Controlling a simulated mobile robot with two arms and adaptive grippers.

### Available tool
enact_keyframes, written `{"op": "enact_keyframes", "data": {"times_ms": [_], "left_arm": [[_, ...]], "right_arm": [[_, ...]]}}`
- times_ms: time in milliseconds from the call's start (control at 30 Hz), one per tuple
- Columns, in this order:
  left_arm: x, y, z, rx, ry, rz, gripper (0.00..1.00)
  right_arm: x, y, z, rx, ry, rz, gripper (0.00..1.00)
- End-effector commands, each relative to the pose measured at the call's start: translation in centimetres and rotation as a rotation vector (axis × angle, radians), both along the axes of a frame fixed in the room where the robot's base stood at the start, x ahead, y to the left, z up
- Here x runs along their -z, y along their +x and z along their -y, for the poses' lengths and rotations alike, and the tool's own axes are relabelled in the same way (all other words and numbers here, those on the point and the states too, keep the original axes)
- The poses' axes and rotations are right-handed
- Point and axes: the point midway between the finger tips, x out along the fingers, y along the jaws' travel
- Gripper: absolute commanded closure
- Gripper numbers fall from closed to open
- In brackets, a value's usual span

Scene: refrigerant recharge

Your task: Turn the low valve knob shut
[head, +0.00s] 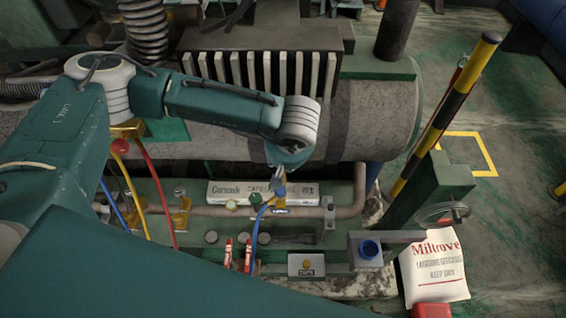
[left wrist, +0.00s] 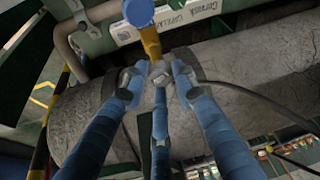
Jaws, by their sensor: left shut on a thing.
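The low valve shows as a yellow fitting with a round blue part (left wrist: 138,12) beside it in the left wrist view. A small grey knob (left wrist: 160,73) sits at the near end of the yellow stem (left wrist: 151,42). My left gripper (head: 280,180) reaches down over the pipe from above. Its blue fingers (left wrist: 156,82) are closed around the grey knob, which they partly cover. In the head view the knob itself is hidden by the fingers. My right gripper is in neither view.
A blue hose (head: 253,238) hangs close by the valve. A similar yellow valve (head: 182,206) stands left on the pipe. A white box (head: 240,192) lies behind. The large tank (head: 375,115) stands behind.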

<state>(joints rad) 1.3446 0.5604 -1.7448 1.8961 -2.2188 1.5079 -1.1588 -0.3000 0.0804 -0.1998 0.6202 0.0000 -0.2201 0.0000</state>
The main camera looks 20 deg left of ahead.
Motion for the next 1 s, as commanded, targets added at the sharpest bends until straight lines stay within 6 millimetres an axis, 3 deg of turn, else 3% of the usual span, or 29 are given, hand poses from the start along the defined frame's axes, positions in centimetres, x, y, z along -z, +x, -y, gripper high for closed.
{"op": "enact_keyframes", "data": {"times_ms": [500, 533, 600, 1000], "left_arm": [[-0.08, 0.04, -0.32, 0.017, 0.006, 0.000, 0.99], [-0.08, 0.04, -0.32, 0.017, 0.006, 0.000, 0.71], [-0.09, 0.06, -0.31, 0.017, 0.006, 0.000, 0.57], [-0.65, -0.12, 0.03, 0.021, 0.001, 0.002, 0.55]], "right_arm": [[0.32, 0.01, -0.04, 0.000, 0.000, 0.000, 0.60], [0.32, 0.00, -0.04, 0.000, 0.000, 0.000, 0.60], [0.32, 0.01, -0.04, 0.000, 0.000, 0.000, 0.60], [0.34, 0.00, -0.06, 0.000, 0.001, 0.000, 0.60]]}}
